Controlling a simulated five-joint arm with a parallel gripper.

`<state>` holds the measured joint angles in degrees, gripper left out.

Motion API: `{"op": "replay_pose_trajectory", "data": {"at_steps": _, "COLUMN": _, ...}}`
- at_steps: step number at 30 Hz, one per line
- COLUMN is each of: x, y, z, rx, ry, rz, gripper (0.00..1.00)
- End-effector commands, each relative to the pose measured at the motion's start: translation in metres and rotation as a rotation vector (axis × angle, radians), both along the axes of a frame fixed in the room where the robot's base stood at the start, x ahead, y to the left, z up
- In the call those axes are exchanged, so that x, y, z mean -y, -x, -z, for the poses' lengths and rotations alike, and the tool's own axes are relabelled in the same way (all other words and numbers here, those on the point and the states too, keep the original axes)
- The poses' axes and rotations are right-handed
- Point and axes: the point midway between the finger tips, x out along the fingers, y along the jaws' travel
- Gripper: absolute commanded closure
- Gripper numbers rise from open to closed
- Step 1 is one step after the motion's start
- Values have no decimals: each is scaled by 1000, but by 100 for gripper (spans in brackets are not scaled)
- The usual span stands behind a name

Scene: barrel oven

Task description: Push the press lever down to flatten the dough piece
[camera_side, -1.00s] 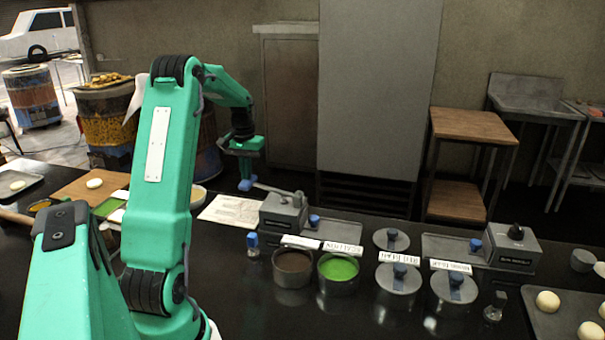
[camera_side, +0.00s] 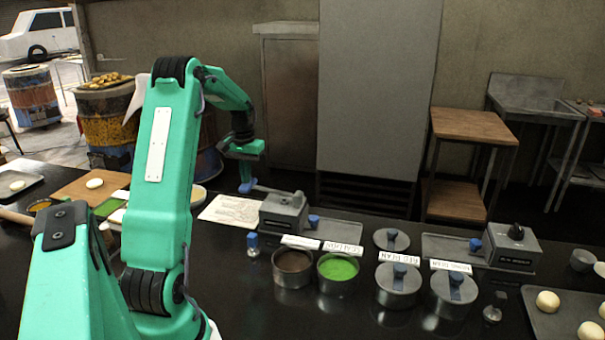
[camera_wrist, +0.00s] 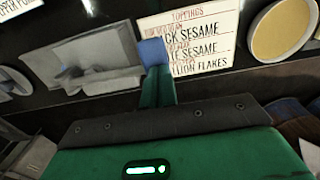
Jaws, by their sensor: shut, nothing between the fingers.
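The grey press (camera_side: 284,214) stands on the black counter just right of my gripper in the side view. Its thin lever (camera_side: 268,189) reaches left from the top, nearly level, with its free end at my fingertips. My gripper (camera_side: 247,187) is shut and empty, pointing down, with blue tips at or very near the lever end; contact is not clear. In the wrist view the press (camera_wrist: 100,72) lies left of my blue fingertips (camera_wrist: 153,52). No dough piece is visible in the press; its inside is hidden.
A paper toppings list (camera_side: 230,210) lies left of the press. Open filling pots (camera_side: 292,268), a green one (camera_side: 338,273) and lidded pots (camera_side: 398,285) stand in front and right. A second grey machine (camera_side: 513,247) is further right. Dough balls sit on a tray (camera_side: 540,322).

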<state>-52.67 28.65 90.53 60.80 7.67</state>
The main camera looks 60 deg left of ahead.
Motion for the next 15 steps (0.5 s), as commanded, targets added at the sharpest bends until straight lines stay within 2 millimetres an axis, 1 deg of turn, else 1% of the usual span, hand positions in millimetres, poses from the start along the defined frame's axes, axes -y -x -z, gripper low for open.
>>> {"op": "replay_pose_trajectory", "data": {"at_steps": 15, "x": 0, "y": 0, "z": 3, "rx": -1, "ry": 1, "rz": 0, "gripper": 100}}
